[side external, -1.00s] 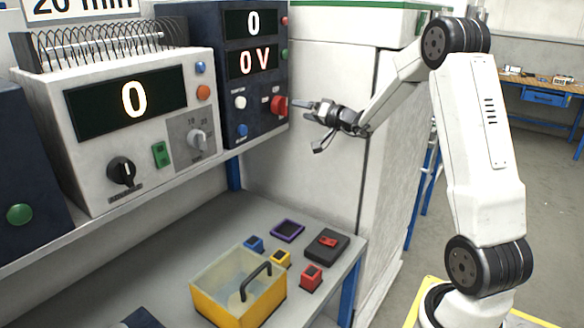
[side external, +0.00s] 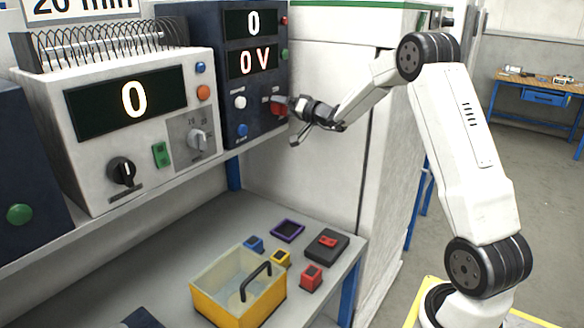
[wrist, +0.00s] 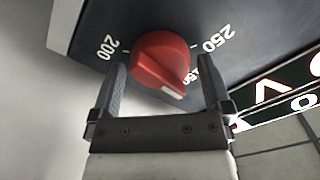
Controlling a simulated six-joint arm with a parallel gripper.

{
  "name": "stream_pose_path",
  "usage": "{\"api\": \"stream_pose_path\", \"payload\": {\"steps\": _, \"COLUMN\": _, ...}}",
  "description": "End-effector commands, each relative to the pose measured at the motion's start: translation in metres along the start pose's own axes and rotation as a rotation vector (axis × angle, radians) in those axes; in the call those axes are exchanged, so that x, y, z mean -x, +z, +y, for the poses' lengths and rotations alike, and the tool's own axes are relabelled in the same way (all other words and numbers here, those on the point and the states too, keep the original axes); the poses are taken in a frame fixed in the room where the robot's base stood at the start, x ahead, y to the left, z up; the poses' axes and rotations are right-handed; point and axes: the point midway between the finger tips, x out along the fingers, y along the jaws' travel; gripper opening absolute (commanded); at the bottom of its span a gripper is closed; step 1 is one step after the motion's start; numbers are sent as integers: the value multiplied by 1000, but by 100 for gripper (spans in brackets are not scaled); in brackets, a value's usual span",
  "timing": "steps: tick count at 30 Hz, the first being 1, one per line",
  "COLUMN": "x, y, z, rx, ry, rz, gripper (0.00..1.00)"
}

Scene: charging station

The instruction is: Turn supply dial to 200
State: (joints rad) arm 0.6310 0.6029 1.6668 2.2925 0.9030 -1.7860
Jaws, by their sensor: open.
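The supply dial is a red knob (wrist: 162,62) on the dark blue supply unit (side external: 213,70). In the wrist view, labels 200 (wrist: 110,47) and 250 (wrist: 217,40) flank it, and a partly covered label is near its lower right. Its white mark points to the lower right, toward that partly hidden label. My gripper (wrist: 165,85) is open, with one finger on each side of the knob. I cannot tell whether the fingers touch it. In the side view the knob (side external: 279,105) is partly hidden by my gripper (side external: 290,108). The supply displays (side external: 253,62) read 0 and 0 V.
A grey unit (side external: 45,160) with a 0 display stands left of the supply on the shelf. Below, the bench (side external: 190,240) holds a yellow-based clear bin (side external: 225,305) and several small coloured blocks. A white cabinet wall (side external: 330,75) is right of the supply.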

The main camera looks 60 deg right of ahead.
Motion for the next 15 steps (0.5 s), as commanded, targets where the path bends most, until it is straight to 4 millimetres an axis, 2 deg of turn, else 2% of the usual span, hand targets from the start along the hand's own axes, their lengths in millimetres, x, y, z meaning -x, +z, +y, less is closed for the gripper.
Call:
{"api": "stream_pose_path", "payload": {"steps": 2, "x": 0, "y": 0, "z": 0, "rx": 0, "ry": 0, "rz": 0, "gripper": 100}}
{"api": "stream_pose_path", "payload": {"steps": 3, "x": 0, "y": 0, "z": 0, "rx": 0, "ry": 0, "rz": 0, "gripper": 97}}
{"api": "stream_pose_path", "payload": {"steps": 10, "x": 0, "y": 0, "z": 0, "rx": 0, "ry": 0, "rz": 0, "gripper": 24}}
{"api": "stream_pose_path", "payload": {"steps": 11, "x": 0, "y": 0, "z": 0, "rx": 0, "ry": 0, "rz": 0, "gripper": 21}}
{"api": "stream_pose_path", "payload": {"steps": 15, "x": 0, "y": 0, "z": 0, "rx": -4, "ry": 0, "rz": 0, "gripper": 21}}
